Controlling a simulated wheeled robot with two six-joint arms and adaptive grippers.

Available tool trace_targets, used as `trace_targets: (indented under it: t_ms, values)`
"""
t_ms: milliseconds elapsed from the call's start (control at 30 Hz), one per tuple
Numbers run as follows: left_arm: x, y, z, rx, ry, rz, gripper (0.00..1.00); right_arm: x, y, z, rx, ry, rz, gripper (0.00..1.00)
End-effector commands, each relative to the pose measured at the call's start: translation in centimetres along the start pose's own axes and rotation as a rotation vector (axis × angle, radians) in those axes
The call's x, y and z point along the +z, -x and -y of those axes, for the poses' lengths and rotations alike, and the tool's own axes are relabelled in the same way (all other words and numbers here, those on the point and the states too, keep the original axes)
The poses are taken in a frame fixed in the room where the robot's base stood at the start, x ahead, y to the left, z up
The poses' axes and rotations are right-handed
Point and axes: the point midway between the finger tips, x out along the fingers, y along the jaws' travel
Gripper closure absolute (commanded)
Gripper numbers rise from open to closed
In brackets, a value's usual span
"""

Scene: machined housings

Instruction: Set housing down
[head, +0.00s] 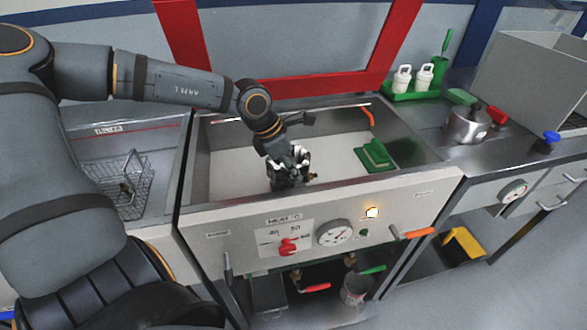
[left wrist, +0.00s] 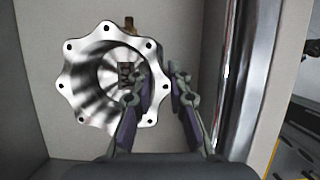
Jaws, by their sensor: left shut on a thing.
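The housing (left wrist: 82,92) is a shiny metal part with a scalloped flange, several bolt holes and a wide round bore. In the left wrist view its open face is toward the camera. My left gripper (left wrist: 160,84) is shut on its right wall, one finger inside the bore and the other outside. In the head view my left gripper (head: 287,160) is low inside the heated basin (head: 228,163), near its front wall. I cannot tell whether the housing touches the basin floor. My right gripper is not in view.
A green block (head: 375,156) lies at the basin's right. A wire basket (head: 122,185) stands in the left basin. On the right counter are a metal pot (head: 467,126), a green tray with white bottles (head: 412,90) and a grey bin (head: 525,80). The basin floor's left part is clear.

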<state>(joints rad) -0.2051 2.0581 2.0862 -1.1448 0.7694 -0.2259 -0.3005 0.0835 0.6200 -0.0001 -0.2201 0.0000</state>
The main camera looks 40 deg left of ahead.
Motion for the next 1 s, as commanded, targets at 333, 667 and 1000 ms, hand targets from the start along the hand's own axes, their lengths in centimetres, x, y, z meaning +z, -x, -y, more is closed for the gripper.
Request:
trace_targets:
  t_ms: [333, 667, 1000]
  values:
    - [-0.1, -0.2, 0.0, 0.0, 0.0, 0.0, 0.64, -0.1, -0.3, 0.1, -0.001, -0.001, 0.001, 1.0]
    - [0.0, -0.1, 0.0, 0.0, 0.0, 0.0, 0.6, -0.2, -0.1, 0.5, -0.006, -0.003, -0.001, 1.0]
    - [0.6, 4.2, 0.0, -0.006, 0.0, 0.0, 0.6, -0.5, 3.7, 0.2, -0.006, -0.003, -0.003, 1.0]
